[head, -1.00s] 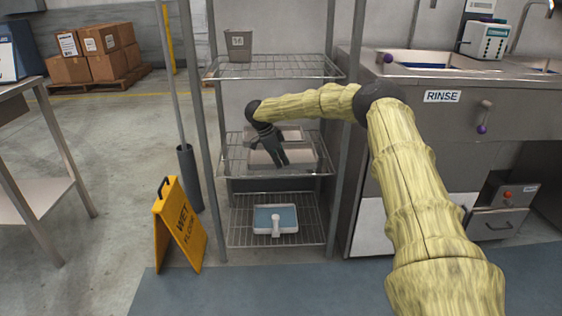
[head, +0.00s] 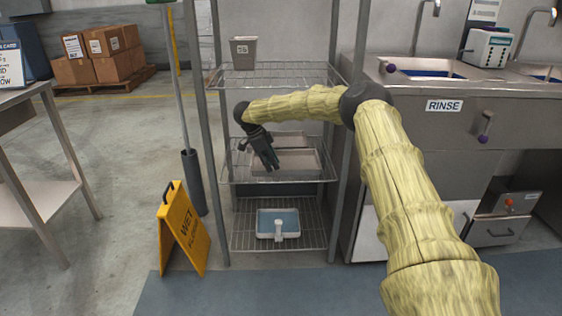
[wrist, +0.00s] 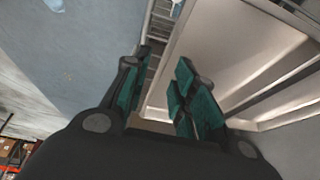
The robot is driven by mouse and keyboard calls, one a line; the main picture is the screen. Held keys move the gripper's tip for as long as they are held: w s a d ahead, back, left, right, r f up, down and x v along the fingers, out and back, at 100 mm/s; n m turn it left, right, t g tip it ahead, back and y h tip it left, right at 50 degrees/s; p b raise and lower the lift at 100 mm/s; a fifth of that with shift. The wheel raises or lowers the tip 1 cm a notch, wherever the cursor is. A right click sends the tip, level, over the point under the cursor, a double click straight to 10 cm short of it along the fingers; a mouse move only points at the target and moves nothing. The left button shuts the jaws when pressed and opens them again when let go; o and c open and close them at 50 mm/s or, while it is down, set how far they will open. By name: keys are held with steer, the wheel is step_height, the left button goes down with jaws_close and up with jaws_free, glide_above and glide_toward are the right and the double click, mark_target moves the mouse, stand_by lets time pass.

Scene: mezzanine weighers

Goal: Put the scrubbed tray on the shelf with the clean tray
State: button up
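Two grey-beige trays are on the middle wire shelf (head: 228,172) of the rack: a front tray (head: 302,161) and a back tray (head: 291,137). Nothing visible tells which is scrubbed and which is clean. My gripper (head: 268,163) points down at the left part of the front tray, hiding some of it. In the wrist view my gripper (wrist: 158,95) has its green-padded fingers apart. A pale tray (wrist: 235,45) fills the right of that view, its edge running close to the fingers. I cannot tell whether they touch it.
The top shelf (head: 290,75) carries a grey bin (head: 243,53). The bottom shelf (head: 308,240) holds a white-rimmed blue basin (head: 290,220). Rack posts flank the shelves. A yellow wet-floor sign (head: 184,228) stands left; the rinse sink unit (head: 420,118) is right.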

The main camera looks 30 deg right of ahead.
steer(key=w+a, duration=0.1)
steer(key=a, duration=0.1)
steer(key=w+a+p, duration=0.1)
steer(key=a, duration=0.1)
steer(key=w+a, duration=0.1)
steer(key=a, duration=0.2)
steer(key=shift+w+a+p, duration=0.1)
steer(key=shift+w+p, duration=0.1)
steer(key=shift+p, duration=0.1)
